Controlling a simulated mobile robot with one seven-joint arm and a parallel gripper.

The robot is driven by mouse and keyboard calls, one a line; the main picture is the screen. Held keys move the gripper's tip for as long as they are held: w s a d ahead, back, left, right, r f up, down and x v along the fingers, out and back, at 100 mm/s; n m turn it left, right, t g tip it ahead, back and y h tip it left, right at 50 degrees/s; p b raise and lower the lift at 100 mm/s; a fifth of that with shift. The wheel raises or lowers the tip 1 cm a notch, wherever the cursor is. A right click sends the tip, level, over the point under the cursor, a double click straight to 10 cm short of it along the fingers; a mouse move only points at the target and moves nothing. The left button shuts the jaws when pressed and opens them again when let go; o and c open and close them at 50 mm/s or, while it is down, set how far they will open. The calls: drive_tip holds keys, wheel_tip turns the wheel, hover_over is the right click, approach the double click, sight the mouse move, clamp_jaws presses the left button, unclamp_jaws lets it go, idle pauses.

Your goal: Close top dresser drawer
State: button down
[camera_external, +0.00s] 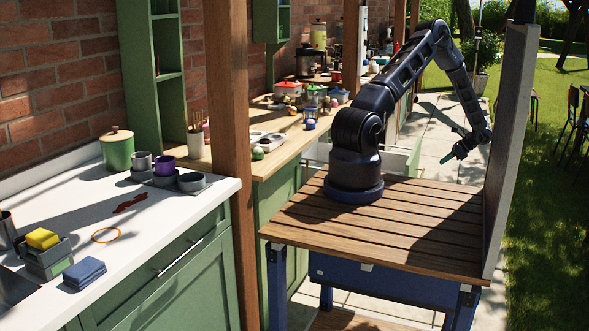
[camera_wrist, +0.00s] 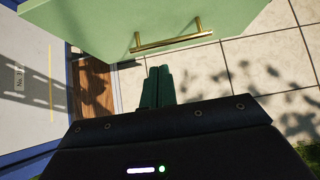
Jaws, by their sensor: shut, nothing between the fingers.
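A green drawer front (camera_wrist: 120,22) with a brass bar handle (camera_wrist: 172,36) fills the top of the wrist view. In the external view a pale green drawer edge (camera_external: 414,158) stands out from the counter behind my arm, so it looks open; most of it is hidden. My gripper (camera_wrist: 158,72) has its two green fingers together, with nothing between them. The fingertips appear below the handle in the wrist view, apart from it. In the external view my gripper (camera_external: 446,159) hangs to the right of the drawer edge.
Pale paving tiles (camera_wrist: 240,75) lie below the drawer. My arm stands on a slatted wooden table (camera_external: 400,225) with an upright grey panel (camera_external: 508,130) at its right edge. A wooden counter (camera_external: 285,130) with pots and dishes runs along the brick wall.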

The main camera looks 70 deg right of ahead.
drive_tip(key=x, duration=0.3)
drive_tip(key=w+r+x, duration=0.1)
drive_tip(key=x, duration=0.7)
drive_tip(key=shift+w+r, duration=0.2)
drive_tip(key=shift+w, duration=0.75)
drive_tip(key=shift+w, duration=0.1)
drive_tip(key=w, duration=4.4)
